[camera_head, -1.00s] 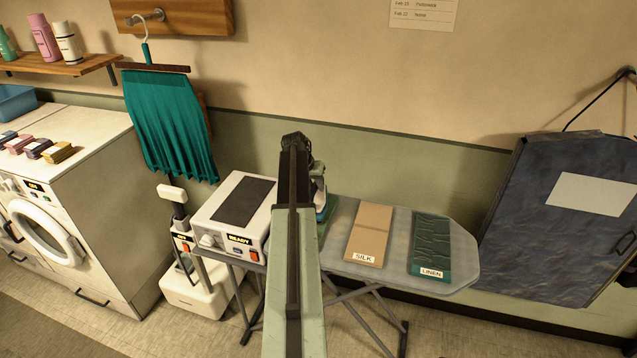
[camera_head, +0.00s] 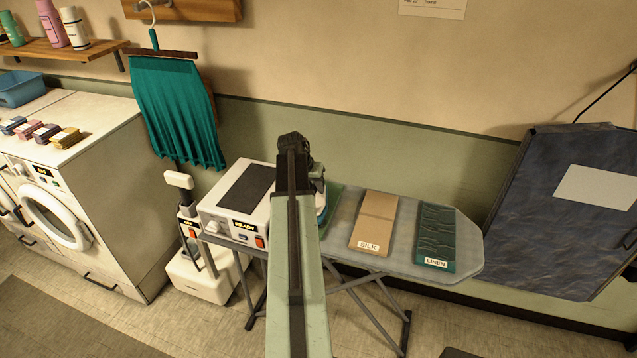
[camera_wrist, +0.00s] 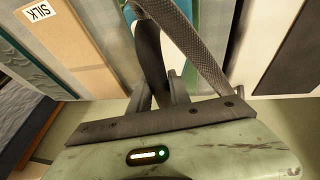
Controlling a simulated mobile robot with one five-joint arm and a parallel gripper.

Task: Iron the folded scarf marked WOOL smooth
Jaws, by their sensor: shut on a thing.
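My gripper (camera_head: 317,178) is over the ironing board (camera_head: 405,257), partly hidden behind my own arm in the head view. It is shut on the iron (camera_head: 320,201), of which a teal and pale part shows beside the arm.
The scarf marked SILK (camera_head: 374,222) and the wrinkled one marked LINEN (camera_head: 436,236) lie to the right on the board. A white station reading READY (camera_head: 236,213) stands left of the iron. A dark hanging bag (camera_head: 560,235) is beyond the board's right end.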

